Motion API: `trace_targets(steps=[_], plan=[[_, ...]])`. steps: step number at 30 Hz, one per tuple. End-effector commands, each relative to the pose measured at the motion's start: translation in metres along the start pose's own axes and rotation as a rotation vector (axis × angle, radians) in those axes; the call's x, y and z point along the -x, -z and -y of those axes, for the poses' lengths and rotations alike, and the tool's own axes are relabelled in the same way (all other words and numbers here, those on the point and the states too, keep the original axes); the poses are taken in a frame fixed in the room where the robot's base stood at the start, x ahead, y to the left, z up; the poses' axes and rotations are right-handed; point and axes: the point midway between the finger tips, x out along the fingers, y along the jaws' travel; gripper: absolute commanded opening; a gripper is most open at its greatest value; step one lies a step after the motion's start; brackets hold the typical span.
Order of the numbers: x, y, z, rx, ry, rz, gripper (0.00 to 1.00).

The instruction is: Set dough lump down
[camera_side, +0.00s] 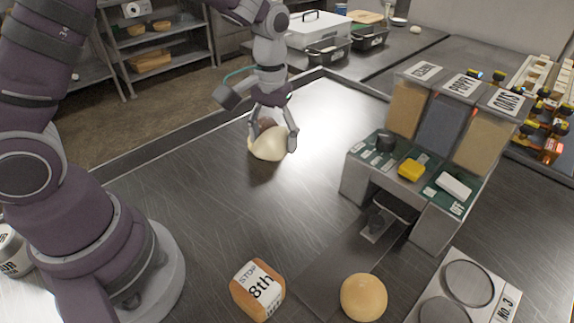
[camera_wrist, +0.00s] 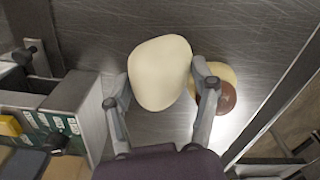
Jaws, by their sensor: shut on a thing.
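The pale dough lump (camera_side: 267,146) is at the far middle of the steel counter, below my gripper (camera_side: 272,127). In the wrist view the smooth, cream-coloured dough lump (camera_wrist: 160,70) sits between the two fingers of my gripper (camera_wrist: 160,80), which are shut on it from both sides. The lump is low over the counter, and I cannot tell whether its underside touches. A yellowish round piece with a brown part (camera_wrist: 226,97) lies just beyond the right finger in the wrist view, partly hidden by it.
A topping stand (camera_side: 428,130) with labelled panels stands to the right. The counter between the lump and these is clear. A raised edge runs along the back.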

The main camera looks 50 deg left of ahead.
Motion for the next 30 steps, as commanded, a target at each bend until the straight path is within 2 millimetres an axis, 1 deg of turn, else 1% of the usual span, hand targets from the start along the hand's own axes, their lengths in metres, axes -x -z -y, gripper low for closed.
trace_targets(steps=[1,3,6,8,11,19,22,30], plan=[[-0.002,-0.006,-0.023,-0.115,-0.001,0.0,0.23],[-0.004,-0.014,-0.047,-0.245,-0.002,0.0,0.23],[-0.006,-0.024,-0.069,-0.362,-0.003,0.0,0.23],[-0.009,-0.028,-0.075,-0.4,-0.003,0.002,0.23],[-0.028,-0.03,-0.078,-0.42,-0.001,0.006,0.23],[-0.079,-0.03,-0.078,-0.418,-0.002,0.005,0.23],[-0.087,-0.03,-0.078,-0.417,-0.003,0.003,0.23],[-0.088,-0.029,-0.078,-0.415,-0.004,0.001,0.23]])
